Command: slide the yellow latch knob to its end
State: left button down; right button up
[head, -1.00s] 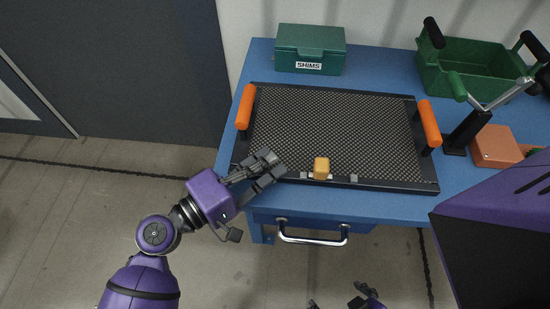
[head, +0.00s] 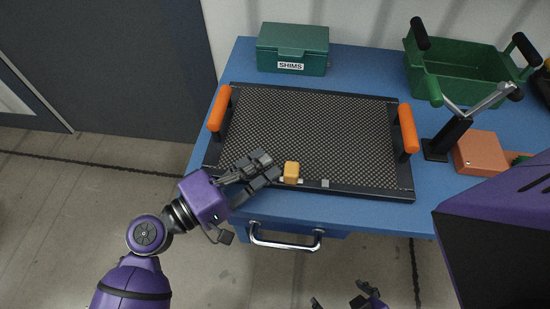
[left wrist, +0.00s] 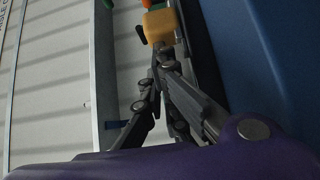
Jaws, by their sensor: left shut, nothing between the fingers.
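The yellow latch knob (head: 291,172) stands on the front rail of the black mesh panel (head: 310,104), between two small grey blocks or near them. It also shows at the top of the left wrist view (left wrist: 159,27), just beyond my fingertips. My left gripper (head: 267,167) is shut and empty, with its fingertips close to the left side of the knob. I cannot tell whether they touch it. My right gripper (head: 350,300) shows only in part at the bottom edge, and its fingers are too cut off to read.
Orange handles (head: 220,108) (head: 408,129) rise at both ends of the panel. On the blue table (head: 345,212) stand a green SHIMS box (head: 292,47), a green crate (head: 455,75), a black stand with a lever (head: 450,135) and an orange block (head: 480,153). A drawer handle (head: 285,243) juts out in front.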

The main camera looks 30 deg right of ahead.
aim_at(281, 168)
dwell(0.4)
pick_arm(q)
jog(key=s+d, duration=0.2)
jog(key=d, duration=0.1)
jog(key=shift+s+d+p, duration=0.2)
jog(key=shift+d+p, duration=0.1)
jog(key=shift+p, duration=0.05)
jog(key=shift+w, duration=0.1)
